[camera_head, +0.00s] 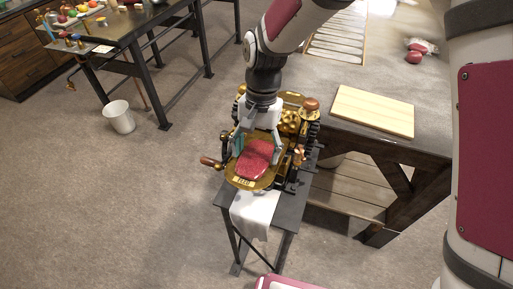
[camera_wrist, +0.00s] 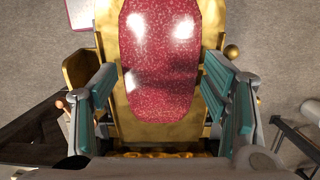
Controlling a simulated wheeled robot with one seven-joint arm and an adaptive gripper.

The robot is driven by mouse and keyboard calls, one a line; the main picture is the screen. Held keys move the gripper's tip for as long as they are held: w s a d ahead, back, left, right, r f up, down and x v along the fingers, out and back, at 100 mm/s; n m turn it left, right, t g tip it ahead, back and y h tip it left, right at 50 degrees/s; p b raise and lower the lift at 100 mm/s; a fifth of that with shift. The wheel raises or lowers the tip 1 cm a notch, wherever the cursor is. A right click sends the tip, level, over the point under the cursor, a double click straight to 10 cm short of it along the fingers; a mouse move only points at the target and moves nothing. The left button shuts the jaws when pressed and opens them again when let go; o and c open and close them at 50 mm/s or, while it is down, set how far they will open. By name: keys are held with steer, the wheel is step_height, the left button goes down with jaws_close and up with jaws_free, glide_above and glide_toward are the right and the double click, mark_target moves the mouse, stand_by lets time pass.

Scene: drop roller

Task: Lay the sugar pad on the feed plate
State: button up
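The sugar pad (camera_head: 255,159), a glossy red oblong slab, lies on the golden feed plate (camera_head: 240,182) at the front of a brass machine. In the wrist view the pad (camera_wrist: 160,55) lies flat on the plate (camera_wrist: 160,132), with gold showing around its near end and sides. My gripper (camera_head: 257,141) is over the plate at the pad's far end. In the wrist view its two teal-padded fingers (camera_wrist: 160,72) stand wide apart, one on each side of the pad. A small gap seems to show on each side.
The brass roller machine (camera_head: 290,120) has a side crank (camera_head: 210,162) and stands on a dark stand with a white cloth (camera_head: 256,213) hanging in front. A workbench at right holds a pale wooden board (camera_head: 373,110) and red lumps (camera_head: 413,57). A white bucket (camera_head: 119,117) stands on open floor at left.

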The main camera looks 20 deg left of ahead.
steer(key=shift+o, duration=0.7)
steer(key=shift+r, duration=0.15)
steer(key=v, duration=1.2)
steer(key=s+d+r+t+b, duration=0.15)
steer(key=d+r, duration=0.25)
steer(key=d, duration=0.4)
steer(key=d+r+t, duration=0.2)
steer(key=d+r, duration=0.2)
steer(key=d, duration=0.4)
steer(key=s+d+t, duration=0.2)
steer(key=s+d, duration=0.3)
steer(key=d, duration=0.2)
steer(key=s+d+n+t+b, duration=0.1)
steer(key=s+d+t, duration=0.1)
steer(key=s+d, duration=0.3)
steer(key=shift+d+r, duration=0.25)
steer(key=shift+d, duration=0.95)
steer(key=shift+t, duration=0.25)
